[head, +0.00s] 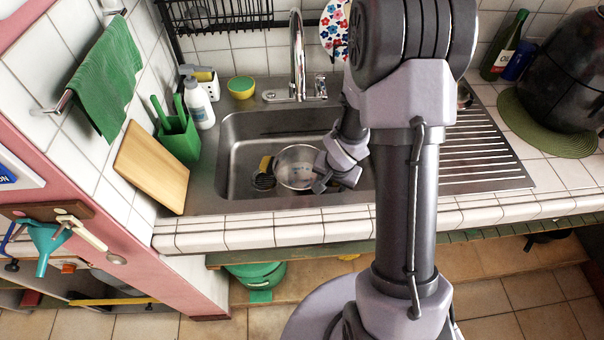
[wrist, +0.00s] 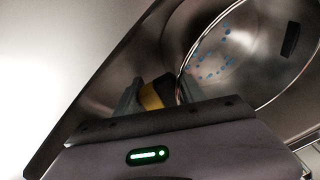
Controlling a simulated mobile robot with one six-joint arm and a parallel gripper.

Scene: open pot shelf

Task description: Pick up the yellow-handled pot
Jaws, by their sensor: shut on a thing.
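The pot (head: 297,168) is a round shiny metal vessel inside the sink, with bluish marks inside it. In the wrist view, the pot (wrist: 222,55) fills the upper right, its rim close to my gripper. My gripper (wrist: 160,93) is shut on a short yellow and black handle (wrist: 152,96), with a finger on each side of it. In the head view, my gripper (head: 322,178) is at the pot's right side, and the grip itself is hidden there.
The sink (head: 235,140) has raised walls around the pot. A yellow piece (head: 265,163) and a dark round thing (head: 263,181) show left of the pot. The faucet (head: 298,60) rises behind. A cutting board (head: 152,166) and green holder (head: 179,138) stand left.

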